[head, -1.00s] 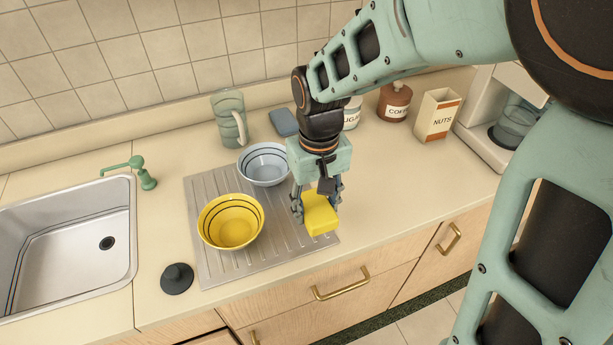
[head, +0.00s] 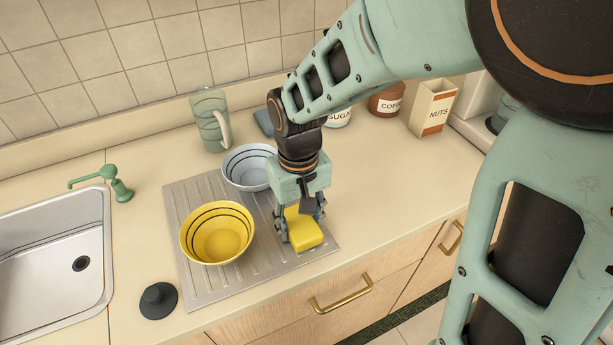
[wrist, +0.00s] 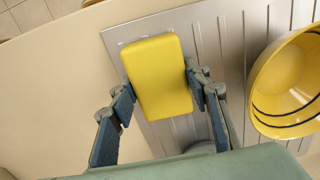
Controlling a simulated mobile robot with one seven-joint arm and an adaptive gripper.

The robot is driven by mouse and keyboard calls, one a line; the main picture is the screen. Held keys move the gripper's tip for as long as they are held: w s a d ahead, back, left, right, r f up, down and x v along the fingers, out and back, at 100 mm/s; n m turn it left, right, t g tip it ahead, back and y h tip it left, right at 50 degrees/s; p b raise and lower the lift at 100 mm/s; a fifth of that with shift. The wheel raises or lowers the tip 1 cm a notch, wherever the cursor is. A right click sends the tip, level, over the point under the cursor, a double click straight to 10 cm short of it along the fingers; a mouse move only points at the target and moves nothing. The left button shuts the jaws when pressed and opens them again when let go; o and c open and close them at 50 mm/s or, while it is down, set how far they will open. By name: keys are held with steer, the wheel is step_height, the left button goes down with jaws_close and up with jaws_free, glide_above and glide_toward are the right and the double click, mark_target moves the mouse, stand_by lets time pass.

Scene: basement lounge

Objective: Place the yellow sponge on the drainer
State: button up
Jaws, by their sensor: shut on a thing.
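The yellow sponge (head: 306,234) is a bright rounded block. My gripper (head: 300,221) is shut on it and points down. In the wrist view the sponge (wrist: 158,75) sits between the two fingers. The drainer (head: 240,272) is a grey ribbed metal sheet on the counter. The sponge is over its right end, very low; I cannot tell whether it touches the metal. The drainer (wrist: 215,40) also shows beneath the sponge in the wrist view.
A yellow bowl (head: 217,233) stands on the drainer left of the sponge. A pale blue bowl (head: 247,168) stands behind, beside my gripper. A black stopper (head: 158,299), a sink (head: 45,270), a pitcher (head: 211,120) and canisters (head: 386,101) surround the drainer. The right counter (head: 390,190) is clear.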

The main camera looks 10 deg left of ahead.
mark_target(300, 222)
steer(key=shift+f, duration=0.15)
steer(key=o, duration=1.1)
step_height(300, 222, up, 12)
steer(key=p, duration=0.1)
steer(key=shift+r, duration=0.25)
